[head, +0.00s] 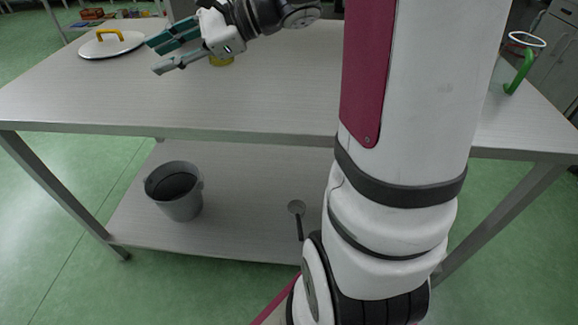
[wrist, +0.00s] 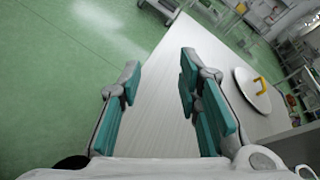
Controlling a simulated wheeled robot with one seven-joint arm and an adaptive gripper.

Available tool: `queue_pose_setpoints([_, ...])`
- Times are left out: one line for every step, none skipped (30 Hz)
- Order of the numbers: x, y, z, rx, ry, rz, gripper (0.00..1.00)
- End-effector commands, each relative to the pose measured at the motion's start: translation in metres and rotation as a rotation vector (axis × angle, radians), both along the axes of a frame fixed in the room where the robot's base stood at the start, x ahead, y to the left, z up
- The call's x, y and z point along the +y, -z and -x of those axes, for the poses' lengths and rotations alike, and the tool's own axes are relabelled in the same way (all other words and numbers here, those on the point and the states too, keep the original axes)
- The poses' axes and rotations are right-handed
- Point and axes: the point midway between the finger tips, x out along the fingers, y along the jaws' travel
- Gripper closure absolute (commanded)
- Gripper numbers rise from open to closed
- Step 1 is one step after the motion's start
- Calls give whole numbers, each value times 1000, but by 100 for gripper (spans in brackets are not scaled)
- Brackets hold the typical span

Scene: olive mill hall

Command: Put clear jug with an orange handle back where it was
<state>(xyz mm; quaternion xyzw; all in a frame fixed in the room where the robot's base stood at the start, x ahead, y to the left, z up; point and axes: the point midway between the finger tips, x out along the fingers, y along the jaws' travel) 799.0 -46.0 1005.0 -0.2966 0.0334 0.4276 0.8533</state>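I see no clear jug with an orange handle in either view. My gripper (head: 154,57) is over the left part of the grey table (head: 275,90). Its teal-padded fingers are apart with nothing between them; they also show open in the wrist view (wrist: 160,62). A small yellow thing (head: 221,62) stands on the table just behind and below my gripper, which partly hides it. A clear-looking vessel with a green handle (head: 520,72) and a pale rim is at the table's right end; my arm hides part of the tabletop left of it.
A white lid with a yellow handle (head: 112,45) lies at the table's far left; it also shows in the wrist view (wrist: 252,98). A grey bucket (head: 185,207) and a ladle-like tool (head: 297,208) are on the lower shelf. The table's front middle is clear.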

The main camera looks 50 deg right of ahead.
Motion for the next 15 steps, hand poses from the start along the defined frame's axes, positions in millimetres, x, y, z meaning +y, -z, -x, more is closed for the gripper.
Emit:
queue_pose_setpoints([34,-3,26,-14,-120,95,69])
queue_pose_setpoints([50,-2,42,-19,-190,152,69])
queue_pose_setpoints([69,0,64,-28,-281,228,69])
queue_pose_setpoints([81,3,80,-35,-348,285,69])
queue_pose_setpoints([91,6,98,-42,-416,341,69])
queue_pose_setpoints([102,10,121,-55,-505,419,69])
queue_pose_setpoints([109,14,138,-64,-569,478,69])
queue_pose_setpoints([114,18,155,-74,-633,536,69])
queue_pose_setpoints([118,24,177,-89,-719,615,69])
queue_pose_setpoints([119,28,194,-101,-782,675,69])
queue_pose_setpoints([119,32,209,-112,-844,734,69])
queue_pose_setpoints([116,38,229,-128,-924,814,69])
queue_pose_setpoints([113,42,243,-141,-983,875,69])
queue_pose_setpoints([109,47,256,-153,-1039,936,69])
queue_pose_setpoints([101,52,272,-170,-1110,1014,69])
